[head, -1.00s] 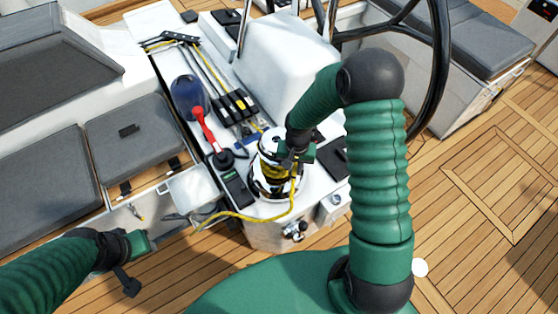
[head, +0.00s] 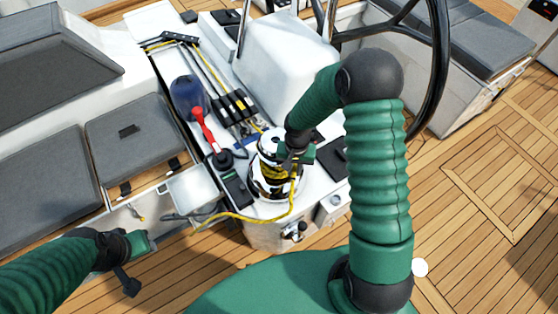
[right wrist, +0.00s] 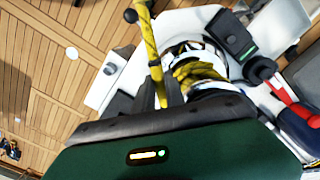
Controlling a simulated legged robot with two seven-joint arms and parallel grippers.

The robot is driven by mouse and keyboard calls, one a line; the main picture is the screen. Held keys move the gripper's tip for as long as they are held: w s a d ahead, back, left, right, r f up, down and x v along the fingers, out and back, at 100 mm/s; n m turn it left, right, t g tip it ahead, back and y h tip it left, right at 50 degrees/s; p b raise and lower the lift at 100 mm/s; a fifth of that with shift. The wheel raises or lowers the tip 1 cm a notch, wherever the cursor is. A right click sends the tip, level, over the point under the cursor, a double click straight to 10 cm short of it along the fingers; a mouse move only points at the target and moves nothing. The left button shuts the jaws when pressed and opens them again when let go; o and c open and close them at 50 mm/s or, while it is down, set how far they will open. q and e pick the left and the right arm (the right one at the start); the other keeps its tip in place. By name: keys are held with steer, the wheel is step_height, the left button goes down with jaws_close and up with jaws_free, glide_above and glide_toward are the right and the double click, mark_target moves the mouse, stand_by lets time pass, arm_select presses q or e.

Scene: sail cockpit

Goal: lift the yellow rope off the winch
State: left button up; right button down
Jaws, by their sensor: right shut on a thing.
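The chrome winch (head: 258,185) stands on the white cockpit ledge in the head view. The yellow rope (head: 243,217) is wrapped around its drum, and its tail hangs down the near right side and runs left along the ledge edge. My right gripper (head: 294,158) is at the drum's right side, partly hiding it. In the right wrist view the gripper (right wrist: 160,92) is shut on the yellow rope (right wrist: 148,40), with wraps still on the winch (right wrist: 190,47) beside it. My left gripper (head: 148,241) is at the lower left, away from the winch; its jaw opening is unclear.
The black steering wheel (head: 440,70) and a white pedestal (head: 288,55) stand behind. Grey seats (head: 138,135) are at left. The teak floor (head: 480,190) at right is clear.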

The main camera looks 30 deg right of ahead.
steer(key=shift+w+r+p, duration=0.1)
steer(key=shift+r+p, duration=0.65)
steer(key=shift+r, duration=0.2)
steer(key=shift+r+p, duration=0.65)
steer(key=shift+r, duration=0.45)
step_height(320, 180, up, 4)
steer(key=p, duration=0.4)
steer(key=shift+r, duration=0.2)
step_height(320, 180, up, 4)
steer(key=p, duration=0.3)
